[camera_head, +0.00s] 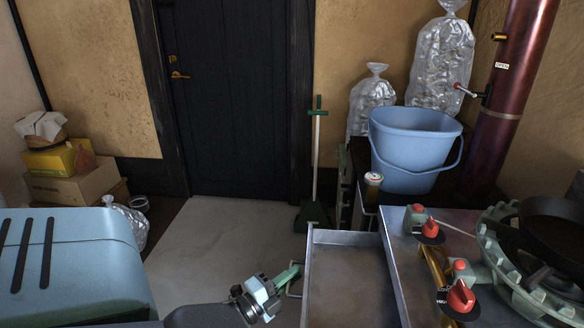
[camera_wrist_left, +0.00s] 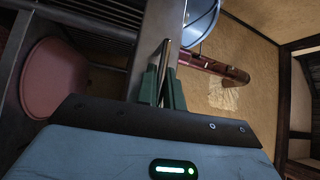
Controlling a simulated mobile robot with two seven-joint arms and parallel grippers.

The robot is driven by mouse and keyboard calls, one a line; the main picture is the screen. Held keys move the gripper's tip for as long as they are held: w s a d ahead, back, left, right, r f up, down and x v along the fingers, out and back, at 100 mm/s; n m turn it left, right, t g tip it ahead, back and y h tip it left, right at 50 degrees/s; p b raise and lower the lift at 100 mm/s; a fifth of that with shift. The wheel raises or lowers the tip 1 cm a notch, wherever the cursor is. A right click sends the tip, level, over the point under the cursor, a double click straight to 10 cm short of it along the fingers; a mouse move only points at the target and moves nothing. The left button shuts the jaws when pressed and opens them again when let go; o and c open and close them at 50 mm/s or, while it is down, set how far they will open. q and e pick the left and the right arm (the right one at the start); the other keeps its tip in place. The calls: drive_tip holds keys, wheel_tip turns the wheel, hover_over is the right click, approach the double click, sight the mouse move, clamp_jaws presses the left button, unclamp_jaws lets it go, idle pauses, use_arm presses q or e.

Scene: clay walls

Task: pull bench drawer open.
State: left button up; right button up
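The bench drawer (camera_head: 350,272) is a grey metal tray standing out from the left side of the bench, its empty inside visible from above. Its handle (camera_head: 294,284) is a metal bar on the left-facing front. My left gripper (camera_head: 291,277) is at this handle, with its green fingers closed about it. In the left wrist view the fingers (camera_wrist_left: 162,88) stand on both sides of the handle bar (camera_wrist_left: 164,62), in front of the grey drawer front (camera_wrist_left: 158,25). The fingers hide part of the handle. My right gripper is in neither view.
The metal bench (camera_head: 400,250) carries a burner (camera_head: 535,250) and red-knobbed valves (camera_head: 460,297). A blue bucket (camera_head: 412,145) stands behind. A long-handled dustpan (camera_head: 313,212) stands beyond the drawer. A reddish round container (camera_wrist_left: 54,78) shows below. Floor (camera_head: 215,240) left of the drawer is clear.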

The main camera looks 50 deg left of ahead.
use_arm(q)
drive_tip(key=o, duration=0.5)
drive_tip(key=shift+c, duration=0.2)
drive_tip(key=s+f, duration=0.1)
drive_tip(key=s, duration=0.6)
drive_tip(key=shift+s+d, duration=0.3)
drive_tip(key=shift+s, duration=0.1)
